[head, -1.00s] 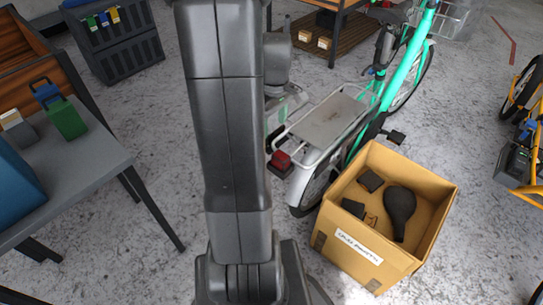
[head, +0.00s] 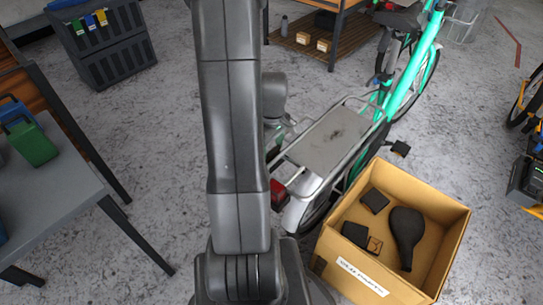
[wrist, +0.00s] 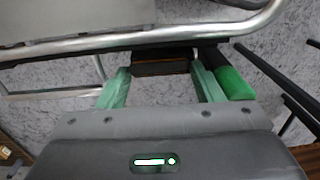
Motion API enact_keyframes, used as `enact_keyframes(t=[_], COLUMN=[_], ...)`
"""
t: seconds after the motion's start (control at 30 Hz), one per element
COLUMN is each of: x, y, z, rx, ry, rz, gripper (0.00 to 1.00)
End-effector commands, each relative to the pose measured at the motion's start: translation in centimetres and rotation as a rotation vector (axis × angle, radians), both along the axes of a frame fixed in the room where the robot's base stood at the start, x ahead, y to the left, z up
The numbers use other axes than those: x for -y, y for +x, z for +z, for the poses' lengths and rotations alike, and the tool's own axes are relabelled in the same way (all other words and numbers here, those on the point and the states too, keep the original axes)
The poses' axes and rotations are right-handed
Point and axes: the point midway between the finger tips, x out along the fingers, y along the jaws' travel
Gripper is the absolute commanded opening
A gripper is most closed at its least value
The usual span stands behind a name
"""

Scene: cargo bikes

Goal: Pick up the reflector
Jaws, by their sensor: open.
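I cannot tell for sure which piece is the reflector. A small brown-orange piece (head: 374,245) lies in the cardboard box (head: 441,269) and may be it. A red block in a dark housing (head: 278,192) sits at the rear of the bike's rack (head: 333,138), partly behind my arm. My gripper (wrist: 162,84) is open, with its pale green fingers apart and nothing held. A dark piece with a brown face (wrist: 160,66) shows beyond and between the fingertips, below a metal rail (wrist: 150,38). In the head view my arm mostly hides the gripper.
The box also holds a black saddle (head: 406,237) and dark blocks (head: 374,201). The teal bike (head: 405,68) stands behind it. A grey table (head: 50,190) with a green handled block (head: 33,145) is at left. A dark crate (head: 110,50) stands behind. Floor between is clear.

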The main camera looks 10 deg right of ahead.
Motion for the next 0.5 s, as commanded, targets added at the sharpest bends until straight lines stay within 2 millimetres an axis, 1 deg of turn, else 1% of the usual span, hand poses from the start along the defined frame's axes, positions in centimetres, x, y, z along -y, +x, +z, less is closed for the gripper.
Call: enact_keyframes(t=[0.03,0.1,0.3,0.33,0.4,0.47,0.5], x=[-0.03,-0.03,-0.02,-0.02,-0.02,-0.02,-0.02], y=[-0.05,-0.02,0.00,0.00,0.00,0.00,0.00], z=[-0.60,-0.89,-0.88,-0.88,-0.87,-0.86,-0.86], rx=[-0.002,0.000,0.001,0.001,0.001,0.001,0.001], ry=[0.001,0.000,0.000,0.000,0.000,0.000,0.000], rz=[0.000,0.000,0.000,0.000,0.000,0.000,0.000], gripper=[0.60,0.60,0.60,0.58,0.44,0.33,0.32])
